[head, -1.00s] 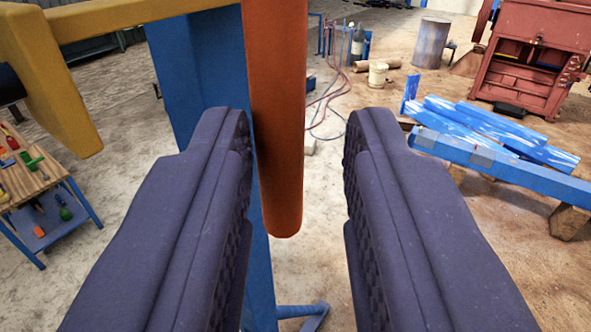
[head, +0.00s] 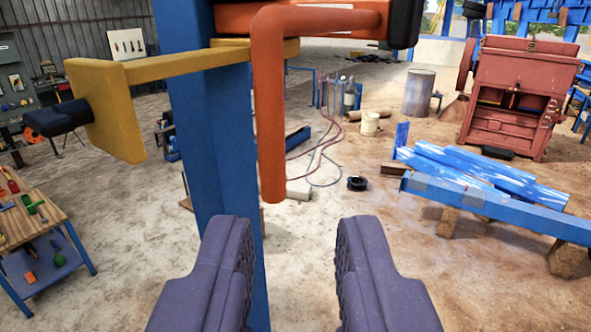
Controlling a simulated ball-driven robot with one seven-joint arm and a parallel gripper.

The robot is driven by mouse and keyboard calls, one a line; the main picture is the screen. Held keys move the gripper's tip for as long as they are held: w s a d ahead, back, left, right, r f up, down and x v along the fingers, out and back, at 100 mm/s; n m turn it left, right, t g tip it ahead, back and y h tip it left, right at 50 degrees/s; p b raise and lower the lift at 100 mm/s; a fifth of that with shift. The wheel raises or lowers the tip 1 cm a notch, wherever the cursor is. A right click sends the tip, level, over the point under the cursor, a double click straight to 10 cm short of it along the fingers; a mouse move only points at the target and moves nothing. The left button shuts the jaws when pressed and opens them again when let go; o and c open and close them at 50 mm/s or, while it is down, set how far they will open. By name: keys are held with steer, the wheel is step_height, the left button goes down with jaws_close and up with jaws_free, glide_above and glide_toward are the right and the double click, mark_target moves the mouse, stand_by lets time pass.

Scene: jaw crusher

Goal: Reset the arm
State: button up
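My gripper (head: 292,255) shows at the bottom middle of the head view. Its two dark purple padded fingers stand wide apart with nothing between them. An orange bent rod (head: 270,120) hangs down above and beyond the fingertips, apart from them. The rod's upper end runs right to an orange part with a black end piece at the top. A blue post (head: 208,130) stands behind the rod, and its lower part is partly hidden by the left finger. A yellow arm with a plate (head: 105,110) and a black knob sticks out to the left of the post.
A wooden workbench (head: 28,228) with tools stands at the left. Blue beams (head: 490,180) lie on wooden blocks at the right. A red jaw crusher (head: 520,95) stands behind them.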

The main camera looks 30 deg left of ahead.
steer(key=d+f+m+h+b, duration=0.25)
steer(key=d+f+b, duration=0.45)
steer(key=d, duration=0.4)
steer(key=d+f+m+h+b, duration=0.1)
steer(key=d+f+h+b, duration=0.2)
steer(key=d+f+b, duration=0.6)
steer(key=s+d+f+m+h+b, duration=0.1)
steer(key=s+d+f+b, duration=0.3)
steer(key=s+d, duration=0.1)
steer(key=s+d+f+m+h+b, duration=0.1)
steer(key=s+d+f+b, duration=0.3)
steer(key=d, duration=0.4)
steer(key=shift+s+f+h+b, duration=0.3)
steer(key=shift+s+f+h, duration=0.1)
steer(key=shift+h, duration=0.25)
